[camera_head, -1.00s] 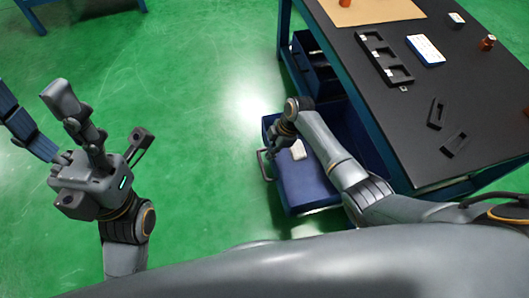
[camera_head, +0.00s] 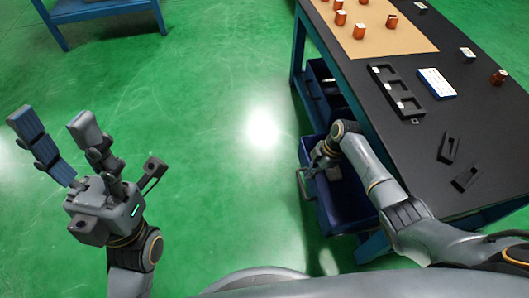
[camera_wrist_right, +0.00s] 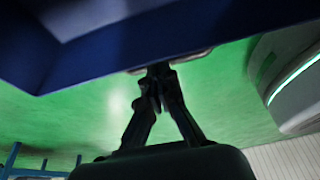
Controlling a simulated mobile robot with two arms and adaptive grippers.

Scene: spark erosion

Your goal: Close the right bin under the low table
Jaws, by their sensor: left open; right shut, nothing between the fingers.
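The right bin (camera_head: 345,208) is a blue open drawer under the low black-topped table (camera_head: 435,160). It stands partly pulled out, and my right arm hides part of it. Its handle (camera_head: 303,186) is on its left front. My right gripper (camera_head: 314,170) is shut and empty at the bin's front by the handle. In the right wrist view, its closed fingertips (camera_wrist_right: 160,75) are close against the blue bin front (camera_wrist_right: 130,40) and handle; contact is hard to tell. My left gripper (camera_head: 54,122) is open and empty over the floor, far from the bin.
Another blue bin (camera_head: 322,95) sits under the table behind the right one. The tabletop holds a black tray (camera_head: 396,92), a blue-and-white box (camera_head: 436,83) and several orange-brown parts on a tan mat (camera_head: 410,38). The green floor (camera_head: 220,150) left of the table is clear.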

